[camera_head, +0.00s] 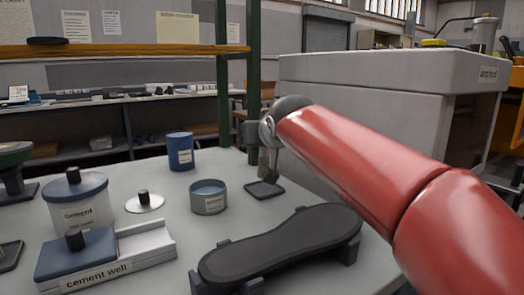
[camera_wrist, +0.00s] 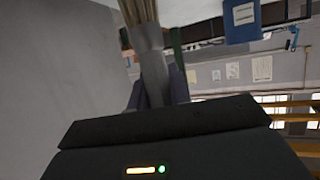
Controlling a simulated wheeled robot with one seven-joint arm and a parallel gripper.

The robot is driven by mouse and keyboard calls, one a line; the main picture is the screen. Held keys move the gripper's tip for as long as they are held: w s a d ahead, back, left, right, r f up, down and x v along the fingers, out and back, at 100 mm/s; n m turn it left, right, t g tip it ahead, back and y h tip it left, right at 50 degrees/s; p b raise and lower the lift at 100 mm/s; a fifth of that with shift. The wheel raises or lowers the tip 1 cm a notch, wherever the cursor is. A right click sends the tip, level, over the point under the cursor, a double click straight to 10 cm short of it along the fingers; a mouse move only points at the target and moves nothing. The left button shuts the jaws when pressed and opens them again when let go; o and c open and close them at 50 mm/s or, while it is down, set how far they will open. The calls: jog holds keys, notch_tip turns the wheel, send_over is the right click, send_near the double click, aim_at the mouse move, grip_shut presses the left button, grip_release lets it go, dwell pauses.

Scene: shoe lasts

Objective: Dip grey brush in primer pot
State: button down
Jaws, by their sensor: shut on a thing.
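My gripper (camera_head: 262,140) is at the back right of the white table, left of the grey cabinet, with my red arm reaching in from the right. In the wrist view my gripper (camera_wrist: 158,92) is shut on the grey brush (camera_wrist: 150,50), whose pale bristles run off the top edge. In the head view the brush (camera_head: 268,165) hangs down over a small black tray (camera_head: 264,190). An open grey pot (camera_head: 208,200) with bluish contents stands left of the tray. A blue can (camera_head: 180,152) stands behind it and also shows in the wrist view (camera_wrist: 242,20). Their labels are unreadable.
A black sole-shaped piece (camera_head: 280,243) lies on supports at the front. A lidded cement jar (camera_head: 77,205), a cement well (camera_head: 105,255) and a white disc with a black knob (camera_head: 144,202) stand left. The grey cabinet (camera_head: 380,120) stands close on the right.

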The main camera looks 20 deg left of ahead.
notch_tip(320, 180, up, 6)
jog(key=f+p, duration=0.1)
jog(key=s+a+m+g+y+b, duration=0.1)
jog(key=s+a+m+g+b, duration=0.15)
jog(key=s+a, duration=0.55)
jog(key=shift+t, duration=0.35)
jog(key=f+b, duration=0.1)
jog(key=b, duration=0.1)
jog(key=f+b, duration=0.4)
jog(key=shift+s+d, duration=0.25)
jog(key=shift+d, duration=0.1)
jog(key=shift+f+b, duration=0.55)
dwell(0.8)
notch_tip(320, 180, up, 7)
jog(key=p, duration=0.7)
dwell(0.8)
